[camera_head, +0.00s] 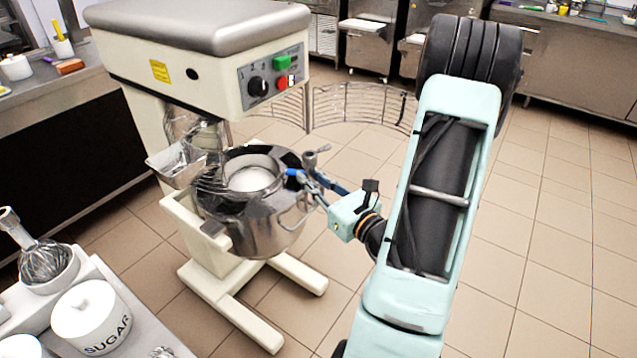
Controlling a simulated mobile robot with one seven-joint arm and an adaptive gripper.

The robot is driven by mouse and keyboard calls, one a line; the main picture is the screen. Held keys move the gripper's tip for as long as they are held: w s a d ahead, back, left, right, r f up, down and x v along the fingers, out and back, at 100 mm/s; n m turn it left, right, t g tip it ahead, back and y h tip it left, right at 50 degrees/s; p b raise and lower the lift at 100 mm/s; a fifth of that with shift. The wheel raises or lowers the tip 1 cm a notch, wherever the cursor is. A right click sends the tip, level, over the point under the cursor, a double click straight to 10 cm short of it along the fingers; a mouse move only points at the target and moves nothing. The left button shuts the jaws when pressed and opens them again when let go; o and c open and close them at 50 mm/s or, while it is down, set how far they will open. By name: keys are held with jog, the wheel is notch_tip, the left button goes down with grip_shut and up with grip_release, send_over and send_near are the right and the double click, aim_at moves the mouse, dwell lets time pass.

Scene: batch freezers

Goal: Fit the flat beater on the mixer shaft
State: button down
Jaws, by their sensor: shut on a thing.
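The mixer (205,60) stands at centre left, with its head over a steel bowl (270,235) holding something white. My gripper (304,176), with blue fingers, is at the right rim of the bowl, as seen here. It is shut on what appears to be the flat beater (316,158). Only a grey metal hub of it shows clearly, standing up above the fingers. The rest of the beater is hidden or blends with the bowl. The mixer shaft cannot be made out clearly under the head. Whether the beater touches the bowl, I cannot tell.
A wire guard (360,103) swings out right behind the bowl. A steel chute (176,163) sits at the bowl's left. A whisk (42,258) and a sugar jar (90,312) stand on the near left counter. Floor to the right is clear.

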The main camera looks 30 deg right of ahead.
jog(key=w+a, duration=0.2)
jog(key=w, duration=1)
jog(key=w+a+r, duration=0.1)
jog(key=w+a, duration=0.2)
jog(key=w, duration=1)
jog(key=shift+w+p, duration=0.2)
jog(key=shift+p, duration=0.15)
jog(key=shift+f, duration=0.15)
dwell(0.4)
jog(key=shift+r+p, duration=0.4)
jog(key=shift+r, duration=0.85)
dwell(2.4)
